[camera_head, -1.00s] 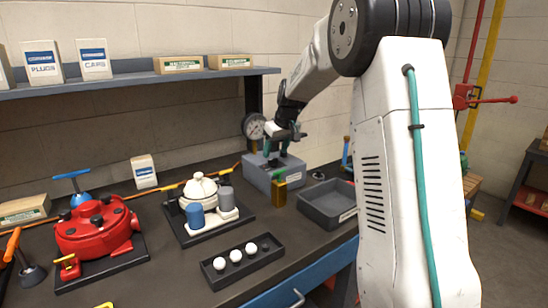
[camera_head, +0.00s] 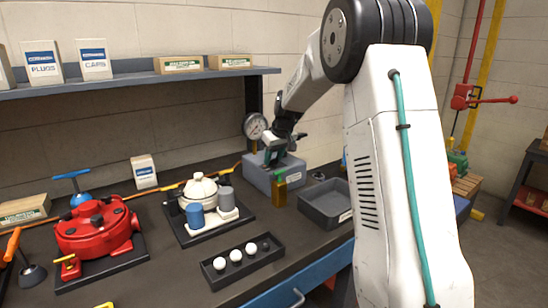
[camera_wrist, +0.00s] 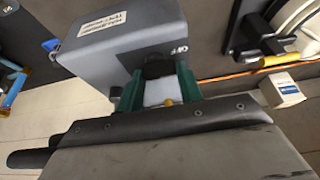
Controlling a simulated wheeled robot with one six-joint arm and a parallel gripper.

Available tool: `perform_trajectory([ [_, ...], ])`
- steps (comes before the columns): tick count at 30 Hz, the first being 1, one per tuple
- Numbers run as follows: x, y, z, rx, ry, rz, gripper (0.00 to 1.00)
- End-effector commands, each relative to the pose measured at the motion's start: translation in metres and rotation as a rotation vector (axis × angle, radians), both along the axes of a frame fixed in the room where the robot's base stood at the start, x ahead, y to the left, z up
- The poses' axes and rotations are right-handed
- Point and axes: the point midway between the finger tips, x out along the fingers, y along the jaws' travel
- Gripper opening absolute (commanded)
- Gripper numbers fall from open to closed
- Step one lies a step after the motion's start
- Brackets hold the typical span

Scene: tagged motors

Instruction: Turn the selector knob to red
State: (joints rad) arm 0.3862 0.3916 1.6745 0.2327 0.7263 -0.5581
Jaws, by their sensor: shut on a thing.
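The grey selector box (camera_head: 258,173) stands at the back of the bench, under the dial gauge. My gripper (camera_head: 272,157) is down at the top of this box. In the wrist view the box (camera_wrist: 125,35) fills the upper middle, with a white label and an upside-down "OFF" mark. A dark knob (camera_wrist: 157,68) sits at the box face between the green fingers of my gripper (camera_wrist: 155,84), which are shut on it. The knob is largely hidden by the fingers in the head view. I cannot see a red mark or where the pointer faces.
An amber bottle with a green top (camera_head: 279,190) stands close in front of the box. An open grey bin (camera_head: 325,222) is to its right. The gauge (camera_head: 255,126) is just behind. A ball tray (camera_head: 243,278) and red pump (camera_head: 95,232) are further left.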

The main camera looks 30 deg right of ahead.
Motion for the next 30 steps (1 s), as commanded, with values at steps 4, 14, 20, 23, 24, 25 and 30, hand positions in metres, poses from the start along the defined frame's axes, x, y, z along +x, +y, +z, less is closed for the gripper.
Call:
perform_trajectory([
  [4, 0.0001, 0.0001, 0.0003, -0.002, 0.000, -0.035, 0.14],
  [14, 0.0014, 0.0020, 0.0001, -0.001, -0.001, -0.259, 0.14],
  [20, 0.0026, 0.0030, 0.0000, -0.003, 0.000, -0.445, 0.14],
  [23, 0.0033, 0.0032, 0.0002, -0.003, -0.001, -0.540, 0.14],
  [24, 0.0037, 0.0036, 0.0003, -0.003, 0.000, -0.579, 0.14],
  [25, 0.0039, 0.0036, 0.0003, -0.004, 0.000, -0.607, 0.14],
  [30, 0.0050, 0.0034, 0.0002, -0.004, 0.000, -0.769, 0.14],
])
